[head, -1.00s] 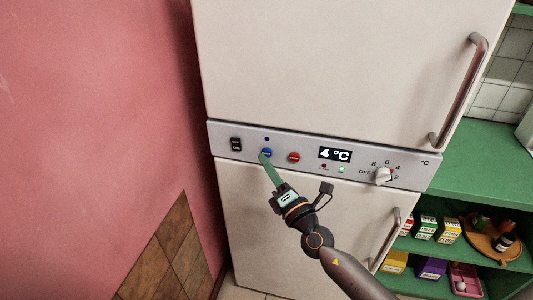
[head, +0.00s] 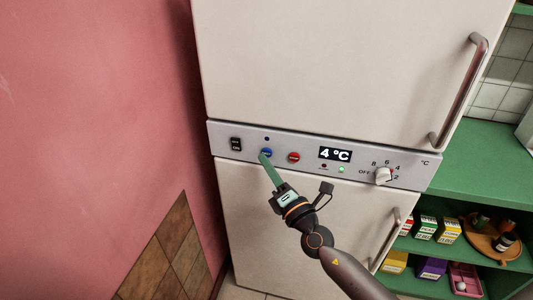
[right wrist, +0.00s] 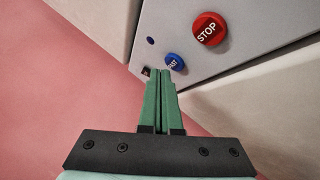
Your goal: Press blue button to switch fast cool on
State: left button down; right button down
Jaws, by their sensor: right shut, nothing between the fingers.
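The blue button (head: 266,153) sits on the fridge's grey control panel (head: 310,172), between a black rocker switch and a red button. It also shows in the right wrist view (right wrist: 175,62), with partly hidden white lettering. My right gripper (head: 263,156) is shut and empty. Its green fingertips are at the lower edge of the blue button in the head view. In the right wrist view the fingertips (right wrist: 160,75) lie just below and left of the button; I cannot tell whether they touch it. A small dark indicator (head: 267,139) above the button looks unlit. My left gripper is out of view.
The red STOP button (right wrist: 208,29) is close to the right of the blue one. The black rocker switch (head: 236,144) is to the left. A display (head: 335,154) reads 4 °C, with a dial (head: 383,176) further right. A pink wall (head: 90,130) stands left.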

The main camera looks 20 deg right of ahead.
jog(key=shift+w, duration=0.1)
jog(key=shift+w+d, duration=0.25)
jog(key=shift+w+b, duration=0.1)
jog(key=shift+b, duration=0.2)
dwell(0.4)
jog(key=shift+s+a, duration=0.25)
jog(key=shift+s, duration=0.2)
jog(key=shift+s, duration=0.1)
jog(key=s+a, duration=0.1)
jog(key=s, duration=0.1)
jog(key=s+a+p, duration=0.1)
jog(key=s+a, duration=0.1)
jog(key=shift+s+a, duration=0.2)
jog(key=shift+s, duration=0.2)
